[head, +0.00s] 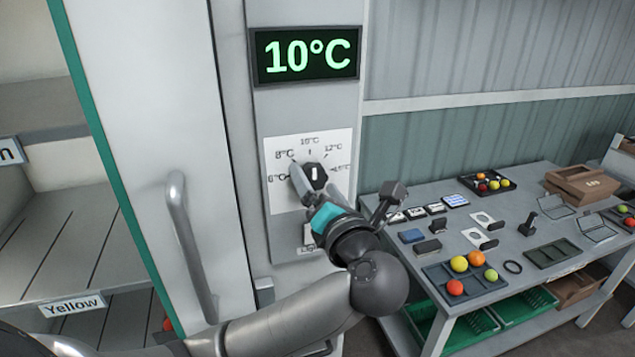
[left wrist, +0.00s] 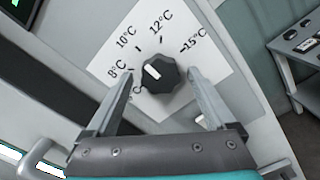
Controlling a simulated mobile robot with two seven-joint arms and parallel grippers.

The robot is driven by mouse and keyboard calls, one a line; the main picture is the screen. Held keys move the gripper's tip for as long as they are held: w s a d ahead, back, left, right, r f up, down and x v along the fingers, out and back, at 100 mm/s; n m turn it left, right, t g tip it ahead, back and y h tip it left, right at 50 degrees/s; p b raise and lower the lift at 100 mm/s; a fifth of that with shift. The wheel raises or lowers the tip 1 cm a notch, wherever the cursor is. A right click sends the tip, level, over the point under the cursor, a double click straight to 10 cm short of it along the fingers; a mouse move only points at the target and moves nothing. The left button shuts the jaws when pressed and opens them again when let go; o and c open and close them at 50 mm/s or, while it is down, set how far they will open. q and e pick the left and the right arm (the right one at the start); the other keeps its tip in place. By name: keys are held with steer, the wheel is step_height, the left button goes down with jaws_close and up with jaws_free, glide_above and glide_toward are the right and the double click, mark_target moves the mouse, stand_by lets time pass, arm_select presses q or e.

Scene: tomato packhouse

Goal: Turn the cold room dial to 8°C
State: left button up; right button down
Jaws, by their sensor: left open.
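The cold room dial (head: 317,176) is a dark knob on a white scale plate (head: 283,203) marked from 6°C to 15°C. Its white pointer mark faces about the 10°C label. The display (head: 306,55) above reads 10°C in green. My left gripper (head: 311,184) is at the dial, open. In the left wrist view, the fingers of my left gripper (left wrist: 152,78) stand on either side of the dial (left wrist: 163,86), with a gap showing on both sides. My gripper and wrist hide part of the plate's lower area in the head view. My right gripper is not in view.
A door with a grey handle (head: 190,245) stands left of the dial panel. Shelving with a "Yellow" label (head: 72,305) is at far left. On the right, a grey table (head: 480,318) carries tomato trays, cards and small boxes. Green crates (head: 478,329) sit below it.

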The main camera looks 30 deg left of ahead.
arm_select(q)
steer(key=c, duration=1.4)
